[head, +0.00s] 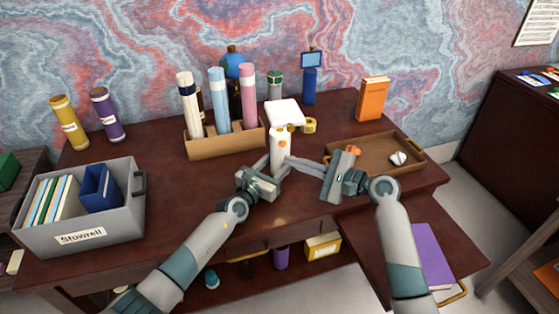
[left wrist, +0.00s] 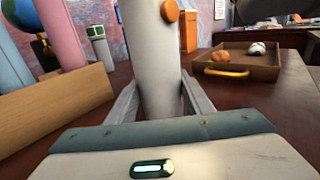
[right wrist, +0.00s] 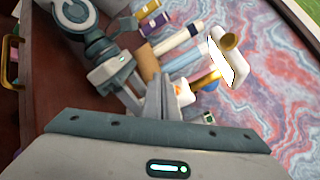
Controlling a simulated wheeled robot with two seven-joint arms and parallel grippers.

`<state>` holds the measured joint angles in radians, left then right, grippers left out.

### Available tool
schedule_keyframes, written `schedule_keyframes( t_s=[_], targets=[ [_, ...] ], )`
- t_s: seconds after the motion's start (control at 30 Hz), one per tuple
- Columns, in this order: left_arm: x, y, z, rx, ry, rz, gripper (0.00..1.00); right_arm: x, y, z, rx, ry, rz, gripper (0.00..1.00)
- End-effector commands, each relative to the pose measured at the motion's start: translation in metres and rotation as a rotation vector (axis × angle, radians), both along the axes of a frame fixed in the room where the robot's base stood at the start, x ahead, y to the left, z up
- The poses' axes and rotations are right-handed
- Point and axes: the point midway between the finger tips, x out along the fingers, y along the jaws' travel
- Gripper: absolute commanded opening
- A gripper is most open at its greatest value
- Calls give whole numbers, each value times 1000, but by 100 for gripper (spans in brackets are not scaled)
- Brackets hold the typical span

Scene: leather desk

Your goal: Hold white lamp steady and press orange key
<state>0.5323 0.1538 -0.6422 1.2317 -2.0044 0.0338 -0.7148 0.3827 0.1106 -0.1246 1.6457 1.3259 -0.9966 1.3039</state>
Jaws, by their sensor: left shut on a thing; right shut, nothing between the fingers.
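The white lamp (head: 278,152) stands upright at the desk's middle, with a flat white head (head: 284,112). Its post shows close up in the left wrist view (left wrist: 152,60). The round orange key (head: 284,143) is on the post; the left wrist view shows it too (left wrist: 170,10). My left gripper (head: 272,168) is shut on the post below the key, a finger on each side (left wrist: 155,105). My right gripper (head: 290,162) is shut and empty, its tips close to the post just below the key. I cannot tell whether they touch it.
A wooden holder (head: 230,145) with tall tubes stands behind left. A grey bin (head: 120,215) is at the left and an orange box (head: 372,98) at the back right. The desk's front middle is mostly free.

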Motion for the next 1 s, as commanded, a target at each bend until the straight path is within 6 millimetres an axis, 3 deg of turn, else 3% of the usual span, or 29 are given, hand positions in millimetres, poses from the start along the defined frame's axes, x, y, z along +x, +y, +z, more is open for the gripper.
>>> schedule_keyframes(
  t_s=[0.3,0.6,0.63,0.7,1.0],
  targets=[
    [0,0,0,0,0,0,11,-23,-5,0,-1,-1,0,0],
    [0,0,0,0,0,0,11,-24,-6,0,0,0,0,0],
    [0,0,0,0,0,0,51,-24,-6,0,0,0,0,0],
    [0,0,0,0,0,0,68,-24,-6,0,0,0,0,0],
    [0,0,0,0,0,0,68,-24,-6,0,0,0,0,0]
  ],
)
